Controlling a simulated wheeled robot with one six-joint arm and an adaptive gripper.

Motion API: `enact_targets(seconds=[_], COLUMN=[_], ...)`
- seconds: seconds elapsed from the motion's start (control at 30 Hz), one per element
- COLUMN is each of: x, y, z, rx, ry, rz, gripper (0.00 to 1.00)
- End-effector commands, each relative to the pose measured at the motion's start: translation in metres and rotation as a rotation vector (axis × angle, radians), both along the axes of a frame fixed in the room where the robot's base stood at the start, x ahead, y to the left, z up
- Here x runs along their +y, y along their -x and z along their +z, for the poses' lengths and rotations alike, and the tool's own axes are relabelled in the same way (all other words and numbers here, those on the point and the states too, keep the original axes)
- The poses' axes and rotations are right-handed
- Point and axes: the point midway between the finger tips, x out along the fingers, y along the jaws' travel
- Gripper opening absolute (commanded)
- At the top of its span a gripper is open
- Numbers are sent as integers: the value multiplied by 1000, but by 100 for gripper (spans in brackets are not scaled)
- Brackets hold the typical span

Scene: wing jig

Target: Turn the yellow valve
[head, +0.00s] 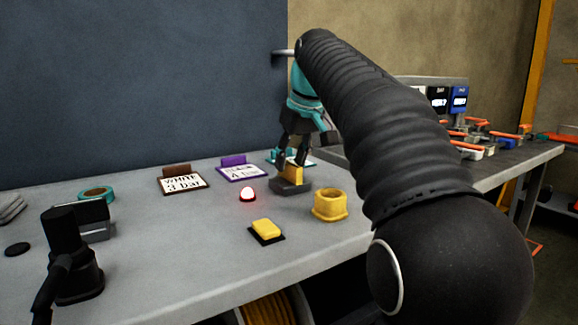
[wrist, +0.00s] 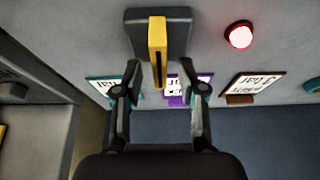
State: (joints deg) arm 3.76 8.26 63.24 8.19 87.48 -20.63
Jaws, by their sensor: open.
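The yellow valve (head: 293,173) is a narrow, flat yellow handle on a dark grey base (head: 291,187) on the grey bench. In the wrist view the yellow handle (wrist: 157,45) stands in line with the gap between my fingers, running lengthwise up the picture, with its lower end near the fingertips. My gripper (head: 294,158) points down just above the valve in the head view. In the wrist view my gripper (wrist: 159,92) is open, a finger to each side, with clear space between fingers and handle. Whether the fingertips overlap the handle in height I cannot tell.
A glowing red lamp (head: 247,195), a yellow button (head: 266,230) and a yellow ring-shaped cup (head: 330,205) stand close to the valve. Cards on stands, including a purple-topped one (head: 241,171), line the back. A blue-grey panel (head: 140,80) rises behind the bench.

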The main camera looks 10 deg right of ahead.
Motion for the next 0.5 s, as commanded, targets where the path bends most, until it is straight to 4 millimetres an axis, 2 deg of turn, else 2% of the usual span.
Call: enact_targets(seconds=[0.03,0.2,0.5], x=[1,2,2], y=[-2,-7,-8], z=[-7,-18,-20], rx=[2,1,0], ry=[0,0,0], rz=[0,0,0], gripper=[41,41,41])
